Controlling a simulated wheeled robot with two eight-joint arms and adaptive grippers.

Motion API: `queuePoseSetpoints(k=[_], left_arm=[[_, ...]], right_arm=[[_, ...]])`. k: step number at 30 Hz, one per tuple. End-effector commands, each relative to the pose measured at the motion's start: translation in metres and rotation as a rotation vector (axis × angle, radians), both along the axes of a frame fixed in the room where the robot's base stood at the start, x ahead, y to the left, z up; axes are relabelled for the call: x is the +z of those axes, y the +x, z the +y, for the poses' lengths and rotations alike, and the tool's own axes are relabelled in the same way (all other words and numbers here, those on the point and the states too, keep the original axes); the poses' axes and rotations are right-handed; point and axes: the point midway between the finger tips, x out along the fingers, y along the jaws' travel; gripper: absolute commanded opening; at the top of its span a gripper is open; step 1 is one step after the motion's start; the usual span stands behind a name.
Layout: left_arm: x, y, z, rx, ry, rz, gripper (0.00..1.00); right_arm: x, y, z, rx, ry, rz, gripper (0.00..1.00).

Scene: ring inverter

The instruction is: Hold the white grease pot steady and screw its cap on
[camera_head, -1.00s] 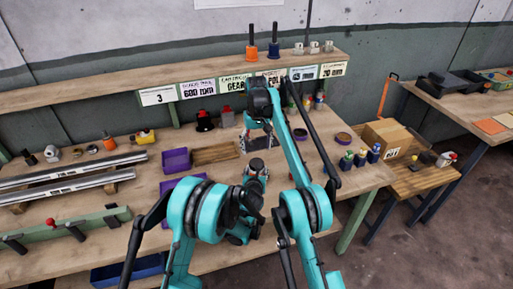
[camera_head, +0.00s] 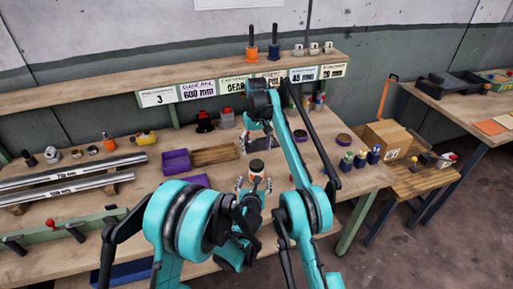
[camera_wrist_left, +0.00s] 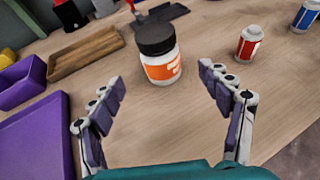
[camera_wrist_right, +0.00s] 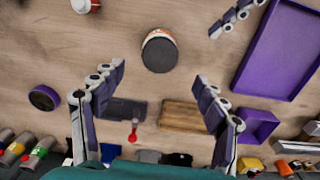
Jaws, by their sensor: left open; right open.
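The white grease pot (camera_wrist_left: 162,67) stands upright on the bench with an orange label. Its black cap (camera_wrist_left: 155,37) sits on top; I cannot tell how tightly. The pot (camera_head: 257,176) also shows in the head view, and the cap (camera_wrist_right: 159,52) shows from above in the right wrist view. My left gripper (camera_wrist_left: 162,85) is open and empty, on the near side of the pot, its fingers apart from it. My right gripper (camera_wrist_right: 160,85) is open and empty, on the far side of the pot; its fingers (camera_head: 256,142) are partly hidden by its arm in the head view.
A small white and red bottle (camera_wrist_left: 250,43) stands right of the pot. Purple trays (camera_wrist_left: 35,140) and a wooden tray (camera_wrist_left: 86,53) lie to the left. A round dark dish (camera_wrist_right: 44,98) and several small bottles (camera_head: 360,157) are at the right.

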Motion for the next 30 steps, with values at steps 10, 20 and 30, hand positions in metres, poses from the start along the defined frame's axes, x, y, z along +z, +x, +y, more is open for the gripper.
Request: queuePoseSetpoints(k=[10,20,30], left_arm=[[0.009,-0.022,0.001,0.000,0.000,0.000,0.78],[0.009,-0.021,0.001,0.000,0.000,0.000,0.78],[0.042,-0.034,0.037,0.195,-0.314,0.079,0.78]], right_arm=[[0.000,0.000,0.000,0.000,0.000,0.000,0.73],[0.000,0.000,0.000,0.000,0.000,0.000,0.73],[0.054,-0.014,-0.027,-0.036,0.017,-0.071,0.73]])
